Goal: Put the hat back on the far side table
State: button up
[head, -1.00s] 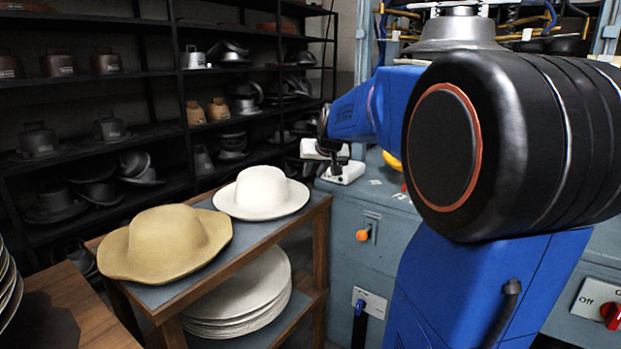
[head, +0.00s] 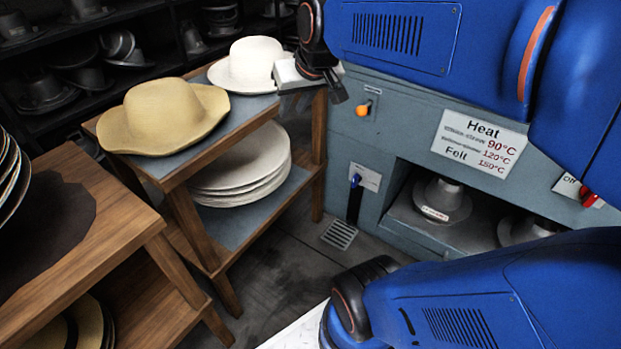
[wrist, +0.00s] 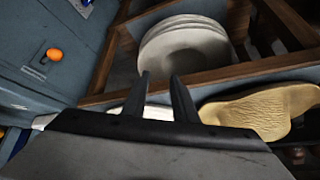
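A tan felt hat (head: 163,115) and a white hat (head: 255,62) sit brim down on the blue-grey top of the wooden side table (head: 228,142). In the wrist view, the tan hat (wrist: 262,108) is at the right, and a strip of the white hat (wrist: 150,112) shows behind the finger bases. My gripper (head: 338,91) hangs at the white hat's right side in the head view, overlapping its edge; I cannot tell whether they touch.
White discs (head: 240,170) are stacked on the table's lower shelf. A nearer wooden table (head: 120,220) stands at left. The grey press cabinet (head: 400,150), with an orange knob (head: 363,109), is close on the right. Dark shelves stand behind.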

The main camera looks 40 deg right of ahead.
jog(key=s+a+f+n+g, duration=0.1)
jog(key=s+a+f, duration=0.1)
jog(key=s+f, duration=0.2)
jog(key=s+a+f+n, duration=0.1)
jog(key=s+a+f, duration=0.2)
jog(key=s, duration=0.7)
jog(key=shift+s+a+f+g, duration=0.35)
jog(key=shift+f+g, duration=0.05)
jog(key=shift+f, duration=0.55)
